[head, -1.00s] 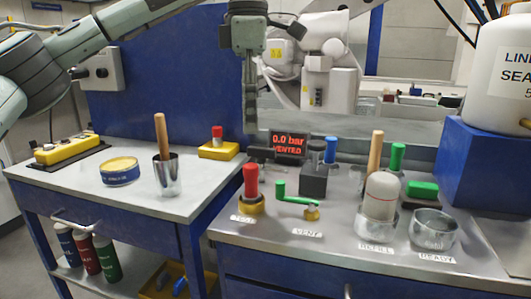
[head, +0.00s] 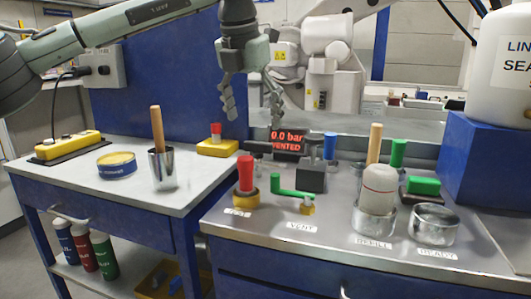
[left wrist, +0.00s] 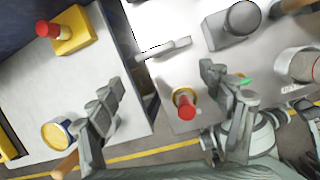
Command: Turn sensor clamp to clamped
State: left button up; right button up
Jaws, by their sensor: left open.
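A dark grey block with a round knob (head: 311,178) stands on the metal bench behind the green lever. It also shows at the top of the left wrist view (left wrist: 238,22). No label names the sensor clamp, so I cannot tell for sure whether it is this block. My left gripper (head: 254,112) is open and empty, fingers pointing down, above the back left of the bench. In the left wrist view its fingers (left wrist: 160,85) are spread, with a red-topped handle (left wrist: 184,100) below and between them. My right gripper is not in view.
The display (head: 288,142) reads 0.0 bar VENTED. A red handle (head: 246,175) and green lever (head: 290,193) stand at the bench front.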

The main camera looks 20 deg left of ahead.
aim_at(258, 142)
pick_arm(q)
jog(key=w+f, duration=0.1)
jog(key=f, duration=0.1)
jog(key=w+f+n, duration=0.1)
jog(key=f, duration=0.1)
jog(key=w+f+n, duration=0.1)
jog(key=f, duration=0.2)
jog(key=shift+w+a+t, duration=0.15)
jog(key=shift+w+t, duration=0.15)
jog(key=shift+w, duration=0.1)
jog(key=shift+w+f, duration=0.15)
jog(key=shift+f, duration=0.15)
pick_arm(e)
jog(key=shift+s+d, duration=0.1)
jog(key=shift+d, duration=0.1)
pick_arm(q)
jog(key=shift+c, duration=0.6)
jog(key=c, duration=1)
